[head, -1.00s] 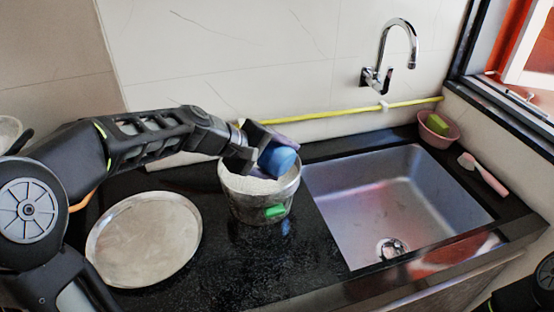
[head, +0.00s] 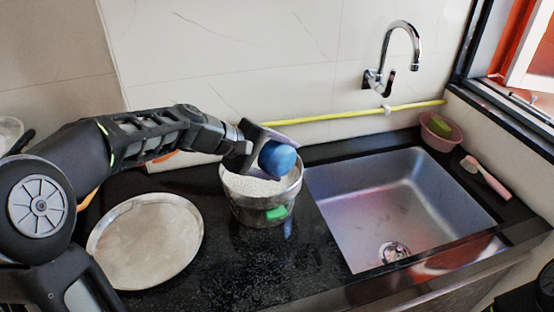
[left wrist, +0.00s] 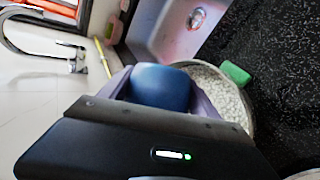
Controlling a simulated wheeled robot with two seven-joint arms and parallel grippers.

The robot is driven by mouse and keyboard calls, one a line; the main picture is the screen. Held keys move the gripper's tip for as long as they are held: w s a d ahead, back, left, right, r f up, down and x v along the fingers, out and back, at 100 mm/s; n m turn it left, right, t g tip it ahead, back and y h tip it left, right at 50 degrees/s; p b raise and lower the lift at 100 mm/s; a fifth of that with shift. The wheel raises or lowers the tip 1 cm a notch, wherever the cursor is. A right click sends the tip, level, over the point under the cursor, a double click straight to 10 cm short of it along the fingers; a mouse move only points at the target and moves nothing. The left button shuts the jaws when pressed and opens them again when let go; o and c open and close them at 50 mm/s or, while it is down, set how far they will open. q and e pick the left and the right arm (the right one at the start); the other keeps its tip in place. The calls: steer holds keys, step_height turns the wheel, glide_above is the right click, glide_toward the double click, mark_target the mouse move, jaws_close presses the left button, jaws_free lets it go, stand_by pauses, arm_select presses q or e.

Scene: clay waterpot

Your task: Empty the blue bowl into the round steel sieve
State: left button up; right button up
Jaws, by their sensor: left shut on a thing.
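The blue bowl (head: 278,159) is tipped over on its side above the round steel sieve (head: 262,208), its outer underside facing me. My left gripper (head: 262,147) is shut on it at the sieve's back rim; the bowl also shows between the fingers in the left wrist view (left wrist: 160,87). The sieve stands on the black counter and holds a heap of white grains (head: 252,185), seen as well in the left wrist view (left wrist: 212,86). The inside of the bowl is hidden, so I cannot tell whether anything is left in it. My right gripper is not in view.
A green block (head: 277,212) is at the sieve's front side. A round steel plate (head: 146,240) lies to the left. The sink (head: 400,205) is to the right, with a faucet (head: 398,55) above. A pink bowl (head: 440,132) and brush (head: 486,177) are by the window.

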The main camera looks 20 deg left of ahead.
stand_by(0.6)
arm_select(q)
steer(key=shift+w+a+r+n+h, duration=0.1)
steer(key=shift+a+r+n+h, duration=0.15)
steer(key=shift+h, duration=0.35)
steer(key=shift+a, duration=0.1)
steer(key=shift+w+a+r+n+h, duration=0.1)
steer(key=shift+a+r+n+h, duration=0.05)
steer(key=shift+n+h, duration=0.3)
stand_by(0.7)
steer(key=shift+w+a+r+n+h, duration=0.1)
steer(key=shift+a+n+h, duration=0.2)
steer(key=shift+h, duration=0.25)
stand_by(0.4)
steer(key=shift+w+a+r+n+h, duration=0.1)
steer(key=shift+a+n+h, duration=0.15)
steer(key=shift+h, duration=0.25)
